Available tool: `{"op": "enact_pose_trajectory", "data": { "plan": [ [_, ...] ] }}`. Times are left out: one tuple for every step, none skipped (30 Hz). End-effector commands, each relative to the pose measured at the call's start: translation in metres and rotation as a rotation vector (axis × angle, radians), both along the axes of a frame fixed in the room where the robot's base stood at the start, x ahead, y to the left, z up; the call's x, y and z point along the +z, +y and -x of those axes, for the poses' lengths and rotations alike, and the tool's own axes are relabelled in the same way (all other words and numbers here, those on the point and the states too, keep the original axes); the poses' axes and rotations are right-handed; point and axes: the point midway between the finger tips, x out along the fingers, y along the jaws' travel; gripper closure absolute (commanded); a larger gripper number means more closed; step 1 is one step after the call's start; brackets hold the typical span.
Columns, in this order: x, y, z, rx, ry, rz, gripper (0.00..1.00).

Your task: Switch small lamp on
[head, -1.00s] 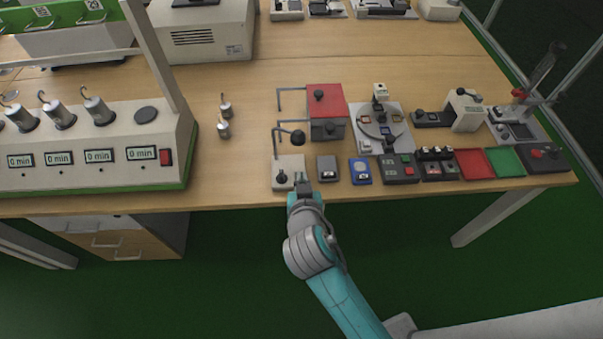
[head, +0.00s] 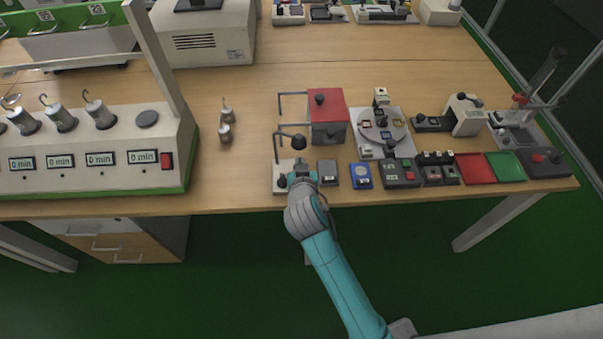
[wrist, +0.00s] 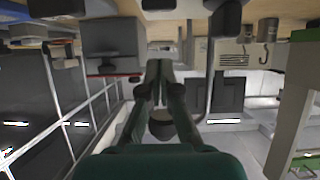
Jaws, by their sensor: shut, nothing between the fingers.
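The small lamp has a pale grey base (head: 279,189) at the table's front edge in the head view. A black switch knob (head: 282,181) stands on its top. A thin bent post carries the black lamp head (head: 298,142) behind the base. No glow shows on it. My gripper (head: 299,168) is over the right part of the base, just right of the knob, and hides some of the base. I cannot tell whether it touches the lamp. In the wrist view its fingers (wrist: 160,68) meet at the tips, shut and empty; the lamp is not clearly recognisable there.
A grey switch box (head: 328,174) and a blue device (head: 361,176) stand close to the right. A red-topped box (head: 326,105) is behind. The large timer unit (head: 95,150) fills the left.

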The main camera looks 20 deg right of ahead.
Motion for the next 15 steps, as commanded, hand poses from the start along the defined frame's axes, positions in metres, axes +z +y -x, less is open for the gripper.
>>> {"op": "enact_pose_trajectory", "data": {
  "plan": [
    [-0.01, 0.001, 0.003, 0.0, 0.004, 0.001, 1.0],
    [-0.015, 0.001, 0.005, 0.0, 0.005, 0.002, 1.0],
    [-0.02, 0.002, 0.006, 0.001, 0.004, 0.002, 1.0],
    [-0.023, 0.002, 0.006, 0.001, 0.003, 0.001, 1.0],
    [-0.026, 0.002, 0.007, 0.0, 0.003, 0.0, 1.0],
    [-0.029, 0.002, 0.007, 0.001, 0.002, 0.001, 1.0],
    [-0.032, 0.003, 0.008, 0.001, 0.002, 0.001, 1.0],
    [-0.033, 0.003, 0.008, 0.001, 0.002, 0.001, 1.0],
    [-0.035, 0.003, 0.009, 0.0, 0.001, 0.001, 1.0],
    [-0.036, 0.003, 0.009, 0.0, 0.001, 0.0, 1.0],
    [-0.037, 0.003, 0.009, 0.0, 0.001, 0.0, 1.0],
    [-0.038, 0.003, 0.009, 0.0, 0.001, 0.0, 1.0],
    [-0.038, 0.003, 0.009, 0.0, 0.0, 0.0, 1.0],
    [-0.039, 0.003, 0.01, 0.0, 0.0, 0.0, 1.0],
    [-0.039, 0.003, 0.01, 0.0, 0.0, 0.0, 1.0]
  ]
}}
